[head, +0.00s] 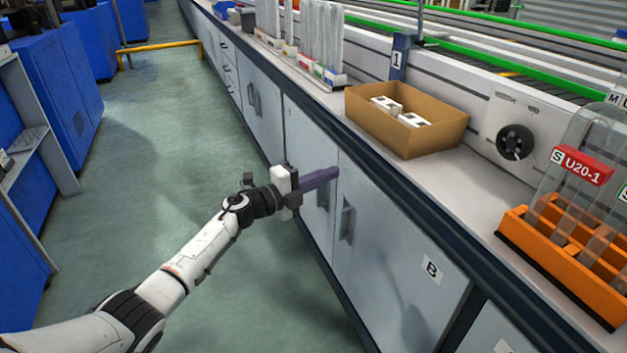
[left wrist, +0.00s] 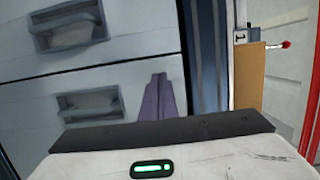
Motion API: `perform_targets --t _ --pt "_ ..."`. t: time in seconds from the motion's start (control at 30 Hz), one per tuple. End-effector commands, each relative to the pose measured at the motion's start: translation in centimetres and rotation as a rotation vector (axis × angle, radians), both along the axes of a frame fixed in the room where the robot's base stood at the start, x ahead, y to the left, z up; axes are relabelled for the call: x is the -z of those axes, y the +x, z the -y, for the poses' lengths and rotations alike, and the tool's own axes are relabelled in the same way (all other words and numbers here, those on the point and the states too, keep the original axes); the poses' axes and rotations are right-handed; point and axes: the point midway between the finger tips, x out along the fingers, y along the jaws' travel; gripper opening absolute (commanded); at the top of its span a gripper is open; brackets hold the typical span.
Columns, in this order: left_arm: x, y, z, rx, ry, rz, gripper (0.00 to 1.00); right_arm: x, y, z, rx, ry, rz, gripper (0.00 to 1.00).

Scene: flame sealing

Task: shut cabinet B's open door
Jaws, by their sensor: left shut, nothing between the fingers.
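Cabinet B (head: 400,275) is a pale grey front under the counter, with a "B" label (head: 432,269) on its right door. Its left door (head: 305,140) and right door look about flush with the front, and I see no clear gap between them. Dark recessed handles (head: 347,220) sit near the seam. My left gripper (head: 333,174) is shut and empty. Its purple fingers lie in front of the doors near the seam, just below the counter edge; I cannot tell whether they touch. In the left wrist view the fingers (left wrist: 158,80) point at the pale panels beside two handles (left wrist: 85,105). My right gripper is not in view.
The counter (head: 470,185) above holds a cardboard box (head: 405,135) with white parts and an orange rack (head: 565,265) of glass tubes. Blue machines (head: 60,90) stand at the left. The green floor (head: 165,160) between is clear, with a yellow rail (head: 160,46) further back.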

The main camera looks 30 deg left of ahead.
Motion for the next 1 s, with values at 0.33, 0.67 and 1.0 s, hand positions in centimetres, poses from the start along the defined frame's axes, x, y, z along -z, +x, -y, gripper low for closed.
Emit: perform_targets --t 0.33,0.67,1.0 --pt "0.0 -6.2 -5.6 -0.001 0.003 -0.006 0.0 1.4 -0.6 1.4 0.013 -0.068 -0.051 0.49" --pt "0.1 -8.4 -7.4 0.003 0.0 -0.004 0.0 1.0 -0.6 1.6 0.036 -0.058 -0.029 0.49" --pt "0.3 -8.6 -6.4 -0.113 -0.103 -0.015 0.0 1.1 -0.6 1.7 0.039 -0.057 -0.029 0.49"
